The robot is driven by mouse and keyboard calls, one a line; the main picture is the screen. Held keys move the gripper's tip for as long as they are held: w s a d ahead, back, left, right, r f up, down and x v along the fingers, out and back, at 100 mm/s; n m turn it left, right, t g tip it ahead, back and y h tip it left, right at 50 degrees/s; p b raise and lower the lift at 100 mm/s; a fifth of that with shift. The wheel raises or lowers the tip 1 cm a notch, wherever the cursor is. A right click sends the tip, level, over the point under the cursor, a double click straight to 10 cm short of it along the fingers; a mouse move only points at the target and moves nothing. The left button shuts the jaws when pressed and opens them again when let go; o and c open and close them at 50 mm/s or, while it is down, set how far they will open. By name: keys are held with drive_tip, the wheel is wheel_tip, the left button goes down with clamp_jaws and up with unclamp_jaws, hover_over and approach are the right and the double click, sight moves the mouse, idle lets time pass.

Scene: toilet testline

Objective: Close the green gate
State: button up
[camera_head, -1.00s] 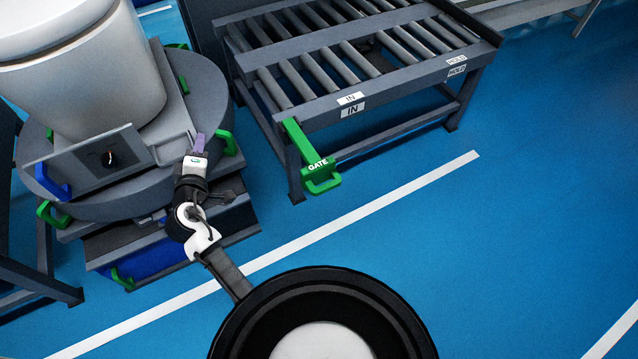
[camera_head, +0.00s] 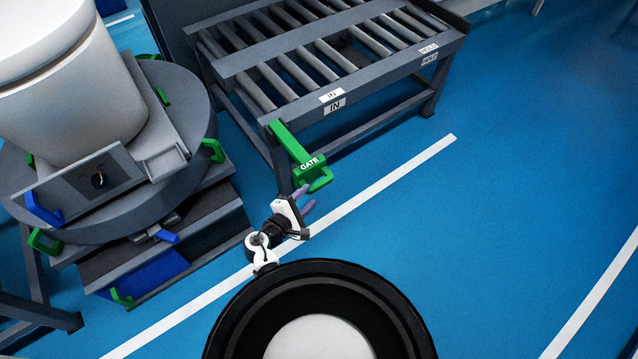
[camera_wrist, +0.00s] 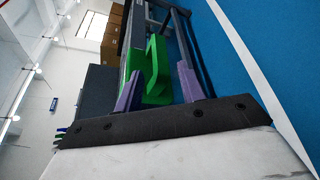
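The green gate (camera_head: 297,150) is a bar labelled GATE with a loop handle at its end. It sticks out from the near left corner of the roller table (camera_head: 330,75), towards me. My gripper (camera_head: 307,200) is just below the handle in the head view, its purple fingers pointing up towards it. In the wrist view the green gate (camera_wrist: 157,68) shows between and beyond the two purple fingers of my gripper (camera_wrist: 160,92). The fingers are spread apart with nothing held. I cannot tell exactly how far they are from the handle.
A round turntable (camera_head: 190,110) with a white toilet (camera_head: 70,80) and green and blue handles stands at left. A dark box with a blue panel (camera_head: 150,280) sits below it. Blue floor (camera_head: 500,200) to the right is clear, crossed by white lines.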

drive_tip(key=x, duration=0.7)
clamp_jaws()
